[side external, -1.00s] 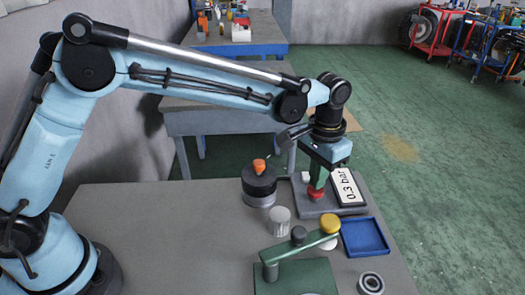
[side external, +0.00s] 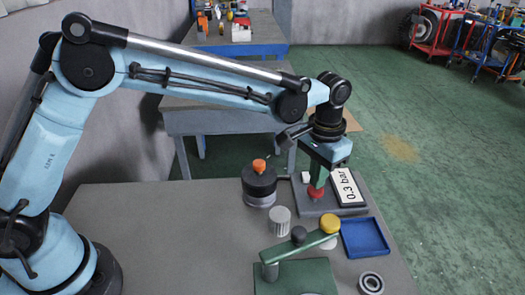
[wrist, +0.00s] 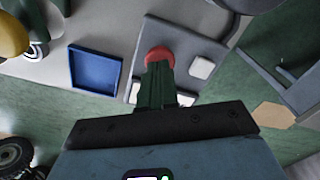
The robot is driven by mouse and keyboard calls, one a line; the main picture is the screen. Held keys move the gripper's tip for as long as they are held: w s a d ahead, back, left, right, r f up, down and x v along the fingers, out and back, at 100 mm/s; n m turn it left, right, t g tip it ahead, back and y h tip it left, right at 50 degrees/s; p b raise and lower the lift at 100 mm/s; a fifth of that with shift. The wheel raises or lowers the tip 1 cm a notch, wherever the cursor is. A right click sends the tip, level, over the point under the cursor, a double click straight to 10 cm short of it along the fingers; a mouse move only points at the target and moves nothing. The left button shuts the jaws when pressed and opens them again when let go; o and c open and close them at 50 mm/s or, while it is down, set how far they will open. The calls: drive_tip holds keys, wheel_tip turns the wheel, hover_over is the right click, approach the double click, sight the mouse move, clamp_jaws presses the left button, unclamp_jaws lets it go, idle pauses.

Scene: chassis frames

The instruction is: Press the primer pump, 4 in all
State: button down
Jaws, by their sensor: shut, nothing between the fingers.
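The primer pump's red button (side external: 316,193) sits on a grey base plate (side external: 326,209) on the bench. A display (side external: 348,188) on the same plate reads 0.3 bar. My gripper (side external: 317,184) points down with its green fingers shut and empty, right over the red button. In the wrist view the shut fingertips (wrist: 157,70) overlap the near part of the red button (wrist: 157,53). The tips look to be at its top, but I cannot tell how firmly they touch or whether it is pushed down.
A small white block (side external: 306,177) is on the plate beside the button. A blue tray (side external: 364,238), a green lever fixture (side external: 296,278) with a yellow knob (side external: 330,223), a ridged cap (side external: 279,219) and a black canister with an orange top (side external: 259,187) stand close by.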

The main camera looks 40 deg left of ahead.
drive_tip(key=shift+f, duration=0.3)
drive_tip(key=shift+f, duration=0.8)
drive_tip(key=shift+r, duration=1.4)
drive_tip(key=shift+r, duration=2.55)
